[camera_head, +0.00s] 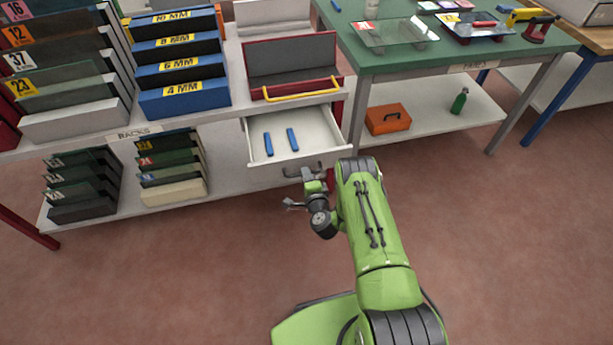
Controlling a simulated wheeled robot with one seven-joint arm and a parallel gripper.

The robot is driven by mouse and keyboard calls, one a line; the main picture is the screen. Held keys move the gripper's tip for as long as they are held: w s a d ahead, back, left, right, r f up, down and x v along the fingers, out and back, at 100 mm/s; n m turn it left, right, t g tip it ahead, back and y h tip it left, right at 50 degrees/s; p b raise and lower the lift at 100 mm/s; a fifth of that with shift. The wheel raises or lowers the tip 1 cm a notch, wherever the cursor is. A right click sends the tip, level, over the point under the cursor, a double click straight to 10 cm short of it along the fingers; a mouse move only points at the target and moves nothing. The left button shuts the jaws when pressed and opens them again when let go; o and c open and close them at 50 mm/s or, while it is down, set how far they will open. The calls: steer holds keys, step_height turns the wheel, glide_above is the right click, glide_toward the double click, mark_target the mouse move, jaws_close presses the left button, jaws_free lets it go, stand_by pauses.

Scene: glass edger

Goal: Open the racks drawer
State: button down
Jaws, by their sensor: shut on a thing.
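The racks drawer (313,156) is at the right end of the bench labelled RACKS (139,133). It stands pulled out, with its white inside and two blue objects (268,144) on its floor showing. A grey bar handle (296,170) is on its front. My gripper (306,177) is at the drawer front, shut on the handle.
A red-fronted bin with a yellow handle (303,88) sits on the bench above the drawer. Blue racks (185,100) stand to its left. The green-topped table (455,55) stands to the right, with an orange box (388,121) on its shelf. The floor in front is clear.

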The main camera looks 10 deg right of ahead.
steer(key=c, duration=1.2)
jaws_free()
steer(key=shift+o, duration=0.2)
steer(key=p+v, duration=1.4)
steer(key=v, duration=0.1)
steer(key=shift+s+p, duration=0.3)
steer(key=shift+s, duration=0.05)
steer(key=shift+r, duration=0.1)
